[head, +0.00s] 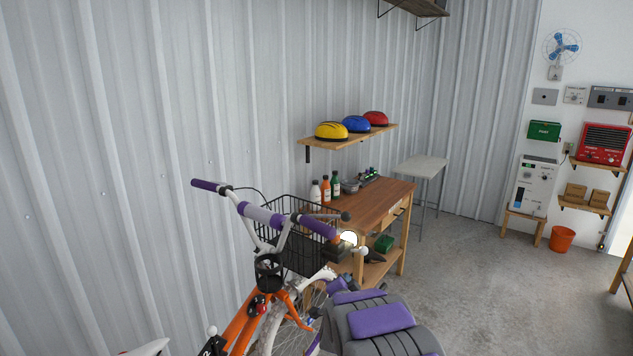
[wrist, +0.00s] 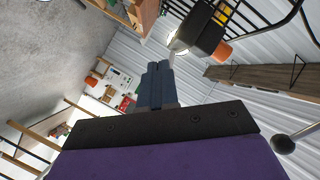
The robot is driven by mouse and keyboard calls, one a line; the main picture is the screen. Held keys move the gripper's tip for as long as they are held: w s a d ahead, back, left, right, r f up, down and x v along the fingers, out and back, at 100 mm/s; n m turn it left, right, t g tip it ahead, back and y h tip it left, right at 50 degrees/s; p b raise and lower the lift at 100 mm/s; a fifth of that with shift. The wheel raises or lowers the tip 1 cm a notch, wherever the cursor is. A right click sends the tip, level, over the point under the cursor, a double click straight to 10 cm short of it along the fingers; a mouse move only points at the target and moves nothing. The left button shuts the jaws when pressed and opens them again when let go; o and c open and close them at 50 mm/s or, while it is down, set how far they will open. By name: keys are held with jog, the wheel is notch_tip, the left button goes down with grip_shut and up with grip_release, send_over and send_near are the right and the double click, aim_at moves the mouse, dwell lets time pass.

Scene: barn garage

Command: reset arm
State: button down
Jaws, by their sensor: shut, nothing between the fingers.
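My gripper (wrist: 160,68) shows in the wrist view. Its two blue-grey fingers lie side by side, shut, with nothing seen between them. Behind them are a dark plate and a purple body that fill the bottom of that view. The wrist view is tilted, with the floor at the upper left and the metal wall at the right. I cannot clearly make out the gripper in the head view.
A bicycle (head: 262,213) with purple grips and a black basket (head: 300,215) stands close in front. Behind it are a wooden workbench (head: 380,196) with bottles and a shelf (head: 345,137) with three helmets. Concrete floor (head: 480,290) is clear at the right.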

jog(key=s+d+r+n+g, duration=0.2)
jog(key=s+g, duration=0.3)
jog(key=s, duration=1.5)
jog(key=s+d+r+n+g+y, duration=0.1)
jog(key=s+n+g, duration=0.4)
jog(key=s, duration=1.6)
jog(key=s+d+r+n+g+y, duration=0.1)
jog(key=s+g, duration=0.6)
jog(key=s, duration=1.3)
notch_tip(320, 180, up, 2)
jog(key=d+n, duration=0.1)
jog(key=n, duration=0.2)
jog(key=shift+s+d, duration=0.15)
jog(key=shift+d, duration=0.15)
jog(key=shift+r, duration=0.1)
